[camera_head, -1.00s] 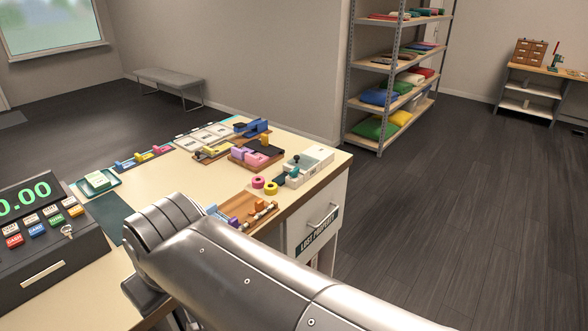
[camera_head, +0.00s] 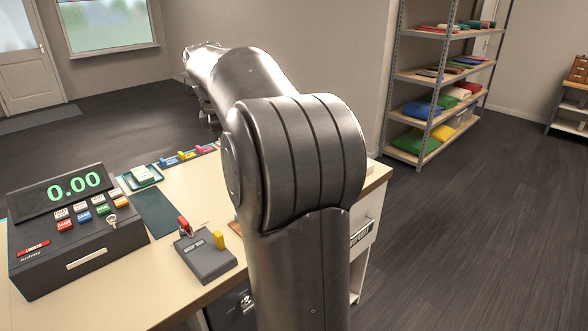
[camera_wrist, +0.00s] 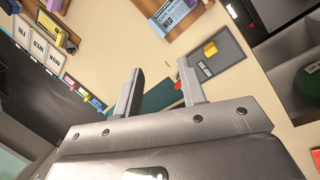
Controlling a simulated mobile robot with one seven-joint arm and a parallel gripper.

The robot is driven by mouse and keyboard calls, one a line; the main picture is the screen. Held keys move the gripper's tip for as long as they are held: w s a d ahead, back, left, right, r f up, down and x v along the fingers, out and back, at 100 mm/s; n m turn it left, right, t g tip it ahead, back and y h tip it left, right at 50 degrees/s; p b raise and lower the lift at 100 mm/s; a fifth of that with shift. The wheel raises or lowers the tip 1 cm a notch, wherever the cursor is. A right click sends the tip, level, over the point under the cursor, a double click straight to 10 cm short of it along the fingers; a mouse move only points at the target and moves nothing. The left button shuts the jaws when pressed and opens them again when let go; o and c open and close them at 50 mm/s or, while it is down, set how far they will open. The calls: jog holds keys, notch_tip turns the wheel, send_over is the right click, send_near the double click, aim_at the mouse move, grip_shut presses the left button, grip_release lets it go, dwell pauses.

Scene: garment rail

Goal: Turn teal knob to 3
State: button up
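I cannot make out a teal knob in either view now; my raised arm hides much of the counter's right part in the head view. My gripper (camera_wrist: 160,75) is open and empty in the wrist view, its two fingers apart above the cream counter (camera_wrist: 125,50). A dark teal mat (camera_wrist: 161,97) shows between and beyond the fingers. A grey device (camera_wrist: 232,45) with a yellow block lies beyond the right finger. In the head view a grey device (camera_head: 207,263) with a red and a yellow piece stands on the counter.
A cash register (camera_head: 72,240) reading 0.00 stands at the counter's left. Behind it are a small green tray (camera_head: 143,177) and several coloured clips (camera_head: 187,155). A shelf rack (camera_head: 432,78) stands at the back right. The dark floor (camera_head: 480,230) at right is clear.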

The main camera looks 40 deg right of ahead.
jog(key=w+d+f+n+g+y, duration=0.1)
jog(key=d+f+n, duration=0.1)
jog(key=d, duration=0.8)
jog(key=w+d+f+n, duration=0.1)
jog(key=d+f+n, duration=0.15)
jog(key=d, duration=0.65)
jog(key=s+d+f+n+y, duration=0.1)
jog(key=s+d+f, duration=0.25)
jog(key=d, duration=0.45)
jog(key=s+d+f+n, duration=0.1)
jog(key=s+d+f, duration=0.25)
jog(key=d, duration=0.45)
notch_tip(320, 180, down, 11)
jog(key=shift+w+r, duration=0.15)
jog(key=shift+r, duration=0.05)
jog(key=shift+c, duration=0.5)
grip_shut()
